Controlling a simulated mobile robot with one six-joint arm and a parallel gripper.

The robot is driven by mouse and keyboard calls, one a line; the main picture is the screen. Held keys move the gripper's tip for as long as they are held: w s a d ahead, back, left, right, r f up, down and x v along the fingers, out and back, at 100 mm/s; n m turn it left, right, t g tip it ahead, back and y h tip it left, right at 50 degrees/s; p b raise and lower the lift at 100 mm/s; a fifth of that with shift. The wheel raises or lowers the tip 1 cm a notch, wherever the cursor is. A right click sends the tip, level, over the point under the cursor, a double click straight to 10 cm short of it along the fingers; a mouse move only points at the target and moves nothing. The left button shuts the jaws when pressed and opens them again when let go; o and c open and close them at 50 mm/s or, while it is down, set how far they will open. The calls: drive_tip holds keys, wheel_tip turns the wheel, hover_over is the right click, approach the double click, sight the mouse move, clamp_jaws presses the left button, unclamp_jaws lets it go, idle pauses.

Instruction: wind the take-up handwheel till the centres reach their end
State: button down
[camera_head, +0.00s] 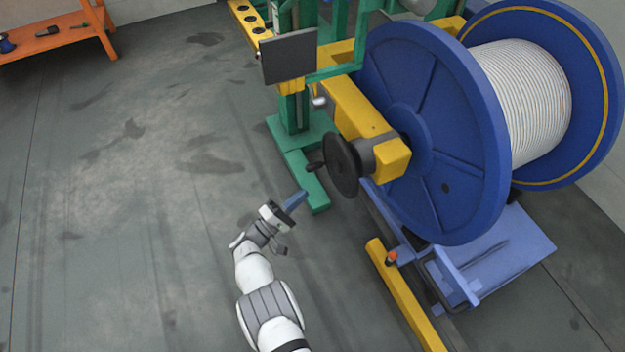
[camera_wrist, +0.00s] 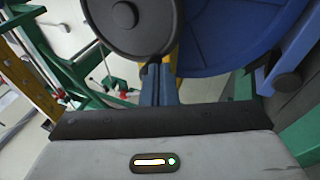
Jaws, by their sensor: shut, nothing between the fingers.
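The take-up handwheel (camera_head: 343,168) is a dark disc on a grey collar at the end of a yellow arm (camera_head: 392,160), beside the big blue reel. A small dark knob (camera_head: 315,167) sticks out from its face toward the left. The wheel also fills the top of the wrist view (camera_wrist: 130,22). My gripper (camera_head: 298,199) is shut and empty, its blue fingers pointing at the wheel from the lower left, apart from it. In the wrist view the fingers (camera_wrist: 160,84) lie just below the wheel's rim. The centre in the reel's hub is hidden.
The blue reel (camera_head: 435,130) wound with white cable stands at the right. A green post base (camera_head: 306,178) stands just behind my gripper. A yellow floor rail (camera_head: 405,300) lies in front. An orange bench (camera_head: 55,38) is far left. The left floor is clear.

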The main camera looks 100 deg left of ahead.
drive_tip(key=w+d+f+n+g+y+p, duration=0.15)
drive_tip(key=d+n+g, duration=0.3)
drive_tip(key=n, duration=1.35)
drive_tip(key=w+d+f+n+g+y+p, duration=0.1)
drive_tip(key=d+f+n+g+y+p, duration=0.3)
drive_tip(key=n, duration=1.3)
drive_tip(key=a+r+b, duration=0.7)
drive_tip(key=a+r, duration=0.1)
drive_tip(key=a, duration=0.4)
drive_tip(key=shift+w+a+g+h, duration=0.2)
drive_tip(key=shift+w+g+h, duration=0.1)
drive_tip(key=shift+g+h, duration=0.05)
